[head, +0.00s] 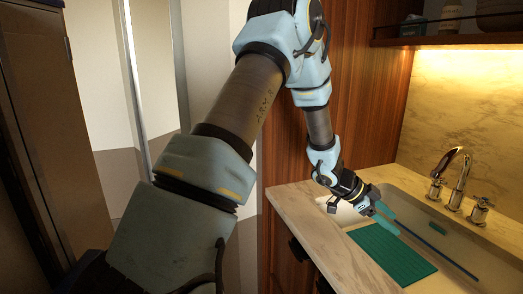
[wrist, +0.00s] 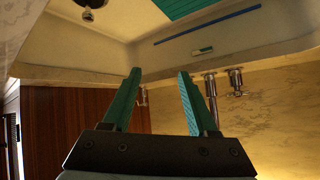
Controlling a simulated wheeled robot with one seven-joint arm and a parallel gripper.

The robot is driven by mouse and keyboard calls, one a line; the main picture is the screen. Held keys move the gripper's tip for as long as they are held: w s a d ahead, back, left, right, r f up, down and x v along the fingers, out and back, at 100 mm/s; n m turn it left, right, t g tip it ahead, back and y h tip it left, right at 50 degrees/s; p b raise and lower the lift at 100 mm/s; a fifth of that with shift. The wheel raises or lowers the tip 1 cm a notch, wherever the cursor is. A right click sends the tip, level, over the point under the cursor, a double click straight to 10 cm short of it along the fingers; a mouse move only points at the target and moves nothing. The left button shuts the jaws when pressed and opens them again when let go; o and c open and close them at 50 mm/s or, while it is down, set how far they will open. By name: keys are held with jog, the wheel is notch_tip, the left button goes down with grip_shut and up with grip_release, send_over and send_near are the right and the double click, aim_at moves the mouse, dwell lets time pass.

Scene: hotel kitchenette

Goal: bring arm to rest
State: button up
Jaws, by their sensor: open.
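My arm reaches from the lower left across to the sink. My gripper (head: 384,218), with teal fingers, is over the sink (head: 490,262) in the head view. In the wrist view my gripper (wrist: 159,73) is open, with two teal fingers apart and nothing between them. The wrist picture looks upside down, with the sink basin at the top.
A teal ribbed mat (head: 392,252) lies at the sink below my gripper. A blue stick (head: 440,252) and a small sponge (wrist: 202,51) are beyond it. A chrome tap (head: 460,176) with handles stands at right. A shelf (head: 450,40) hangs above; a wood panel (head: 358,95) is behind.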

jog(key=w+a+n+t+y, duration=0.1)
jog(key=w+a+n+t, duration=0.1)
jog(key=a, duration=0.3)
jog(key=w+a+n+t+y+b, duration=0.1)
jog(key=w+a+n+t, duration=0.1)
jog(key=w+a, duration=0.3)
jog(key=w+a+r+n+t+y+b, duration=0.1)
jog(key=w+a+n+t, duration=0.1)
jog(key=a, duration=0.4)
jog(key=shift+w+r+n+t+y, duration=0.1)
jog(key=shift+w+n+t+y, duration=0.2)
jog(key=shift+w+n, duration=0.55)
jog(key=s+a+n+y+b, duration=0.25)
jog(key=a+n, duration=0.25)
jog(key=a, duration=0.6)
jog(key=s+a+n+y+b, duration=0.1)
jog(key=s+a+n+y, duration=0.3)
jog(key=a, duration=0.7)
jog(key=s+a+f+n+g, duration=0.1)
jog(key=s+a+n+g, duration=0.2)
jog(key=s, duration=0.6)
jog(key=shift+s+a+f+n+b, duration=0.25)
jog(key=shift+s+a+n+b, duration=0.15)
jog(key=shift+a+n, duration=0.35)
